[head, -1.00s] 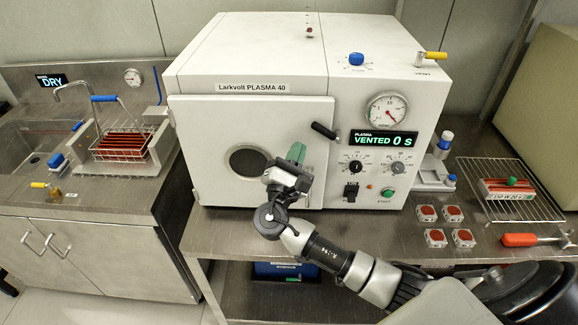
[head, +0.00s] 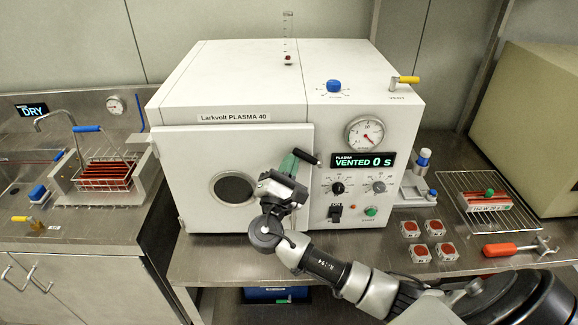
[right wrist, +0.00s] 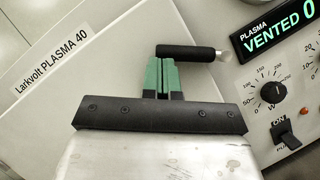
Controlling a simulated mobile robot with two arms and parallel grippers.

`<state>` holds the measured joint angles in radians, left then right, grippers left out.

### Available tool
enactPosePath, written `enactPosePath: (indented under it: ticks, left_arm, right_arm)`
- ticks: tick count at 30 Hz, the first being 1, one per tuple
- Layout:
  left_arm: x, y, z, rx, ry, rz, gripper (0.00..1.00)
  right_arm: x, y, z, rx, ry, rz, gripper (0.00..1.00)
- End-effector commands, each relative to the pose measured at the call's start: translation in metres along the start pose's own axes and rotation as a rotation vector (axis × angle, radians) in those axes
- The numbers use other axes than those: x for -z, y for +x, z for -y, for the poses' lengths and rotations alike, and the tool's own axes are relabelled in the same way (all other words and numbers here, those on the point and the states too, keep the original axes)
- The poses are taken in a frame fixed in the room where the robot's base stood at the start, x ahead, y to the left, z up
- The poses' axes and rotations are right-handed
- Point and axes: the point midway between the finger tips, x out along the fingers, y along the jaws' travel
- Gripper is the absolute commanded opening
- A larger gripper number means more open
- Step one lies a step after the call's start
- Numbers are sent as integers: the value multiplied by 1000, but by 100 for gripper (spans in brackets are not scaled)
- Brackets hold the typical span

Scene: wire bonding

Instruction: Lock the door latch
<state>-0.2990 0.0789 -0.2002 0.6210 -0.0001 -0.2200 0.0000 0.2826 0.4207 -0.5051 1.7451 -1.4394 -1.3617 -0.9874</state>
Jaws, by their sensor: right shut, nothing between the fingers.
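The door latch is a black handle (head: 306,157) on a short metal pivot at its right end. It points left across the right edge of the white door (head: 190,160) of the plasma machine. In the right wrist view the handle (right wrist: 188,52) lies nearly level. The door lies against the machine front; I cannot tell whether it is fully closed. My right gripper (head: 292,161), with green fingers, is shut and empty. Its fingertips (right wrist: 161,62) are at the handle's left part; I cannot tell whether they touch it. My left gripper is not in view.
The display (head: 363,161) reads VENTED 0 s, above knobs and a green start button (head: 370,211). Several small red-topped pieces (head: 421,252), a red-handled tool (head: 512,247) and a wire rack (head: 462,183) occupy the bench at right. A sink with a slide basket (head: 104,184) is at left.

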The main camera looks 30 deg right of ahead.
Motion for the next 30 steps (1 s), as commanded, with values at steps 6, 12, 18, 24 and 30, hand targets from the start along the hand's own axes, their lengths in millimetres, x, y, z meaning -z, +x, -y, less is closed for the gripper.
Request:
enactPosePath:
  ticks: [6, 12, 18, 24, 30]
  left_arm:
    - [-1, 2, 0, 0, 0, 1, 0]
    - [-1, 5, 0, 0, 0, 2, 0]
    - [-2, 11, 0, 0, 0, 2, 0]
    - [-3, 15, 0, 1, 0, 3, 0]
    - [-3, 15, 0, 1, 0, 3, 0]
  right_arm:
    - [-2, 1, -1, 15, 27, 0, 0]
    - [-4, 2, -2, 40, 70, 0, 0]
    - [-11, 6, -4, 94, 165, 1, 0]
    - [-23, 13, -6, 186, 324, 1, 0]
    - [-36, 21, -5, 279, 486, 0, 0]
